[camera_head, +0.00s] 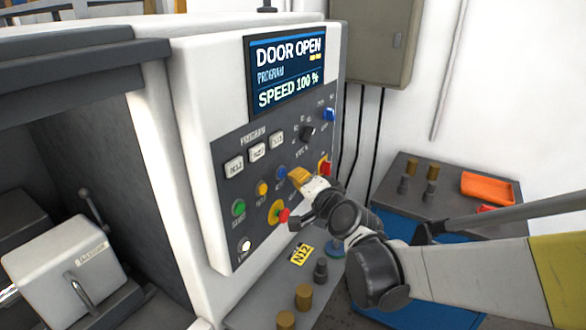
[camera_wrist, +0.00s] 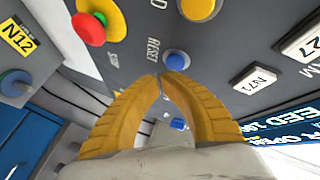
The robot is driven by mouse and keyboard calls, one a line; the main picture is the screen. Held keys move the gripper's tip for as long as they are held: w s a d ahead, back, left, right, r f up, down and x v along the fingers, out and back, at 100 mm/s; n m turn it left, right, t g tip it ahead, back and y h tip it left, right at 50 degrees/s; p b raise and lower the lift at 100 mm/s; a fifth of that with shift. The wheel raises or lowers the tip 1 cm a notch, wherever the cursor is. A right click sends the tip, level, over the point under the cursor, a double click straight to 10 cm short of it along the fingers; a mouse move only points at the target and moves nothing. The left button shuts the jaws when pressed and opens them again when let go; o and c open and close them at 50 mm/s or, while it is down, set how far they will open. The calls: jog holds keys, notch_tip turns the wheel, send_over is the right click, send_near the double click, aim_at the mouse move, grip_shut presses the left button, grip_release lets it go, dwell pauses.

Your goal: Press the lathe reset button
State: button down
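The lathe control panel (camera_head: 225,180) faces me in the head view. The blue reset button (camera_head: 281,173) sits on it, just left of my gripper (camera_head: 296,177). In the wrist view the blue button (camera_wrist: 177,60) stands right beside the printed word RESET. My gripper's yellow fingers (camera_wrist: 160,78) are shut with tips together and nothing between them. The tips appear just below the blue button in that view; whether they touch it is unclear. The button is not visibly covered.
A red emergency stop (camera_wrist: 90,28) and a yellow button (camera_wrist: 200,8) are close by. White program buttons (camera_head: 257,152) and a green button (camera_head: 238,208) share the panel. The screen (camera_head: 288,75) reads DOOR OPEN. A blue cabinet (camera_head: 395,225) stands right.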

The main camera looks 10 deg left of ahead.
jog(key=shift+s+d, duration=0.3)
jog(key=shift+d, duration=0.5)
jog(key=shift+s+d, duration=0.25)
jog(key=shift+d, duration=0.5)
jog(key=shift+s+d, duration=0.3)
jog(key=shift+d, duration=0.5)
